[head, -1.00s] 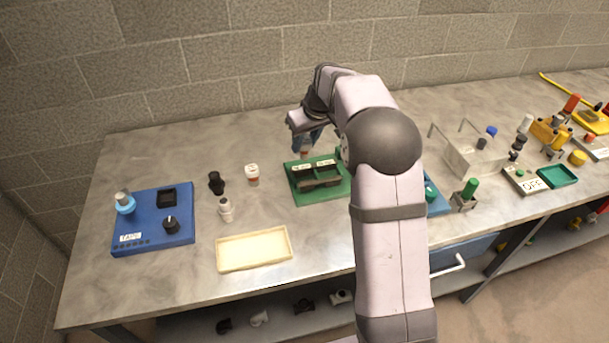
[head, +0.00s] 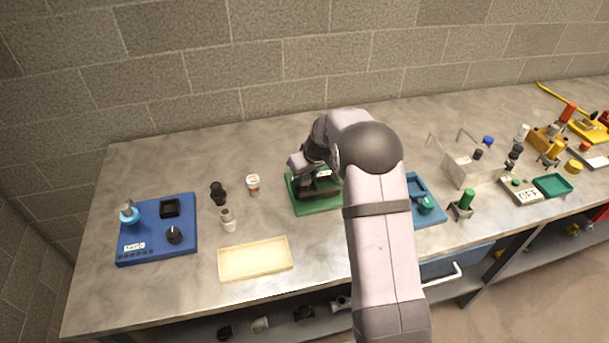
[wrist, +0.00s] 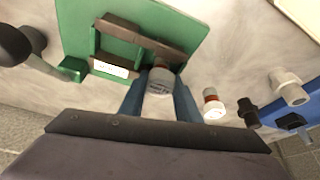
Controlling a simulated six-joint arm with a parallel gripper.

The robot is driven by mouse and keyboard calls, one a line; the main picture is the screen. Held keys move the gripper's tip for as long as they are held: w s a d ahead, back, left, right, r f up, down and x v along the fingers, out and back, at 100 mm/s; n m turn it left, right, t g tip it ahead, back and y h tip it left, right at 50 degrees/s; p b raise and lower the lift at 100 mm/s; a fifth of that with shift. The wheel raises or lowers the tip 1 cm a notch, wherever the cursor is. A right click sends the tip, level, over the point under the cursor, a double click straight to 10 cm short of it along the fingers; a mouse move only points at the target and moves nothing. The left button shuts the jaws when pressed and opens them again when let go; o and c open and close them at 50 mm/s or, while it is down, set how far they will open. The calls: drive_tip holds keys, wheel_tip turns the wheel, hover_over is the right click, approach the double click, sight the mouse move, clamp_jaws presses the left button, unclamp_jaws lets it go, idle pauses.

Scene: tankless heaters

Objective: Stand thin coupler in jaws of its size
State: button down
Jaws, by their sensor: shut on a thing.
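My gripper (wrist: 158,105) is shut on a pale grey-white coupler (wrist: 160,82) with a reddish band, held between its blue fingers. In the head view my gripper (head: 306,178) is low over the green fixture (head: 303,208), and the held coupler is hidden there. In the wrist view the green fixture (wrist: 185,22) has dark brown jaw bars (wrist: 145,40) and a white label (wrist: 110,68). The coupler's end is close to the near end of the jaw bars; I cannot tell whether it touches them. The label writing is unreadable.
A white coupler with a red band (head: 253,182), a black fitting (head: 218,193) and a white fitting (head: 227,219) stand left of the fixture. Beyond them are a blue board (head: 150,245) and a cream tray (head: 254,262). A blue fixture (head: 430,212) is at the right.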

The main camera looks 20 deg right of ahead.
drive_tip(key=shift+f, duration=0.15)
drive_tip(key=c, duration=1.3)
unclamp_jaws()
drive_tip(key=shift+c, duration=0.2)
drive_tip(key=shift+r, duration=0.25)
drive_tip(key=b+v, duration=0.3)
drive_tip(key=v, duration=0.9)
drive_tip(key=shift+s, duration=0.15)
drive_tip(key=shift+s+f, duration=0.1)
drive_tip(key=shift+f, duration=0.05)
drive_tip(key=s+a+f+m+g, duration=0.1)
drive_tip(key=s+f, duration=0.2)
drive_tip(key=s, duration=0.7)
drive_tip(key=s+a+f+m+g, duration=0.1)
drive_tip(key=s+a+f, duration=0.1)
drive_tip(key=s, duration=0.9)
drive_tip(key=s+a+f+m+g+h, duration=0.1)
drive_tip(key=s+f, duration=0.3)
drive_tip(key=s, duration=0.6)
drive_tip(key=shift+s+a+f+g, duration=0.25)
drive_tip(key=shift+s+a+g, duration=0.1)
drive_tip(key=shift+g, duration=0.25)
